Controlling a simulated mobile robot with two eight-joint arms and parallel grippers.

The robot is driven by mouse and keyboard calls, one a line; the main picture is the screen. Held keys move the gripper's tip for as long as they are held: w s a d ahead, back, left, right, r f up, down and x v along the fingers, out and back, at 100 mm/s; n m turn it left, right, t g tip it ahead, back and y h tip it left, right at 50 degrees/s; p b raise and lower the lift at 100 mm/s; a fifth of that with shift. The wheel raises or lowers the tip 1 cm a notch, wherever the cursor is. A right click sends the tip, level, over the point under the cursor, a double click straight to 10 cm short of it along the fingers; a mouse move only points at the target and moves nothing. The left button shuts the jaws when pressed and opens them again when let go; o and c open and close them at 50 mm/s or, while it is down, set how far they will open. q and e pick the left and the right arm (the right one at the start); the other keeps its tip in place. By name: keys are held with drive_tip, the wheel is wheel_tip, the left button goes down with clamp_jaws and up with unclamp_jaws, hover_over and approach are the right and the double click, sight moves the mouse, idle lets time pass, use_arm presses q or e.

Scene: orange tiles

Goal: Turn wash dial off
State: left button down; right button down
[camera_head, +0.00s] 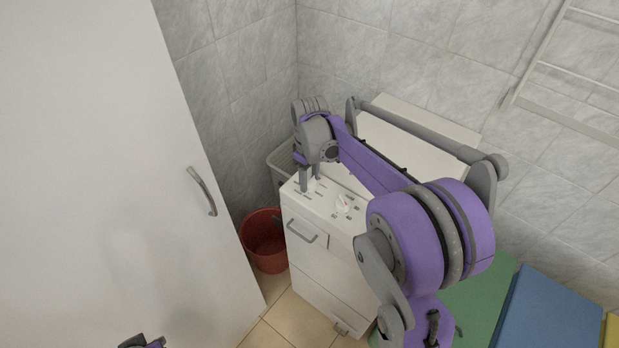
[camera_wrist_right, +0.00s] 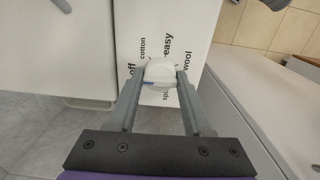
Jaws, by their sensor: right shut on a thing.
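The white washing machine (camera_head: 322,262) stands in the corner, with a labelled panel on its top. My right gripper (camera_head: 309,185) reaches down to the far left end of that panel. In the right wrist view its two fingers are shut on a round white dial (camera_wrist_right: 160,70), one on each side. Printed words such as "off", "cotton", "easy" and "wool" lie around the dial. Which word the dial points to is unclear. A second white dial (camera_head: 342,204) on the panel is free. My left gripper's fingers do not show.
A tall white cabinet door (camera_head: 110,180) with a grey handle fills the left. A red bucket (camera_head: 262,238) stands on the floor beside the machine. A tiled wall and a towel rail (camera_head: 565,119) are behind. Green and blue panels (camera_head: 553,308) lie at the lower right.

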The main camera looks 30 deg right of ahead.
sight(310, 179)
drive_tip(key=shift+c, duration=1.6)
unclamp_jaws()
drive_tip(key=shift+r, duration=0.1)
wheel_tip(310, 179, up, 11)
drive_tip(key=s+a+f+m+t, duration=0.1)
drive_tip(key=s+a+f, duration=0.2)
drive_tip(key=s, duration=0.4)
drive_tip(key=s+a+f+m+t, duration=0.2)
drive_tip(key=s+a+f, duration=0.1)
drive_tip(key=s, duration=0.4)
drive_tip(key=s+a+f+m+t, duration=0.1)
drive_tip(key=s+a+f+t, duration=0.1)
drive_tip(key=s+a+f, duration=0.2)
drive_tip(key=s, duration=0.3)
drive_tip(key=shift+s+a+m, duration=0.2)
drive_tip(key=shift+a+m, duration=0.1)
drive_tip(key=shift+a, duration=0.1)
